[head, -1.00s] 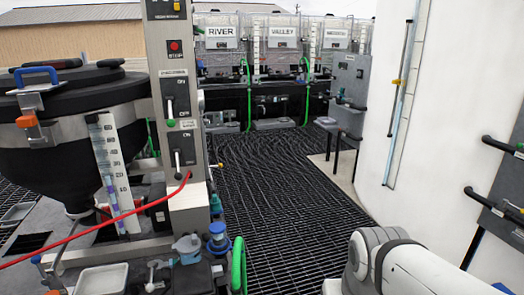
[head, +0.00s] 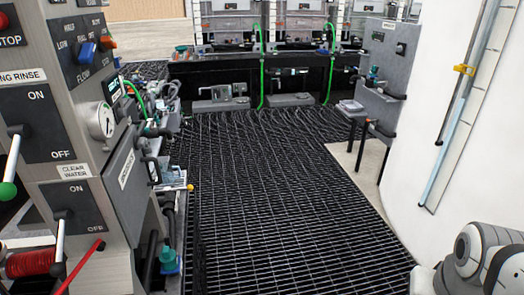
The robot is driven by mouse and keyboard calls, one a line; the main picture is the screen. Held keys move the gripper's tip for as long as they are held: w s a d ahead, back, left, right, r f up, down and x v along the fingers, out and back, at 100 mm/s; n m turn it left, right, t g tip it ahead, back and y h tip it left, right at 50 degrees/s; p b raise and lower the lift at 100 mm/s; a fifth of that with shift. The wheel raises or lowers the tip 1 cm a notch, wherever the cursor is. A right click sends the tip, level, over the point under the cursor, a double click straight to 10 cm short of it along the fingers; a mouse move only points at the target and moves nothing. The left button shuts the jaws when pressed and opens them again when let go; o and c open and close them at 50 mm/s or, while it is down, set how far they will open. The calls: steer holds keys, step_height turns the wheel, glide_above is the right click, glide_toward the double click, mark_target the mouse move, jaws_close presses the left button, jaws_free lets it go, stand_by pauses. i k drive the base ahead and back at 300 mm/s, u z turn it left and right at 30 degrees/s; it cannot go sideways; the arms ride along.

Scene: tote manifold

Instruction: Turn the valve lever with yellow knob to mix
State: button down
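I cannot make out a valve lever with a yellow knob for certain. A small yellow tip (head: 191,187) sticks out low on the right side of the grey control panel (head: 128,170); I cannot tell whether it is a lever knob. My gripper is not in view; only part of my white arm shows at the lower right.
A dark grating floor (head: 270,190) runs clear between the panel and the white tank (head: 450,150). A gauge on the tank carries a yellow clip (head: 463,69). A grey cabinet (head: 385,60) with pipes stands back right. Totes (head: 300,25) with green hoses line the back.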

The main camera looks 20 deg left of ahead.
mark_target(167, 189)
steer(key=u, duration=0.5)
steer(key=i, duration=1.4)
steer(key=u, duration=0.7)
steer(key=k, duration=0.85)
steer(key=u, duration=0.2)
steer(key=i, duration=0.85)
steer(key=z, duration=0.1)
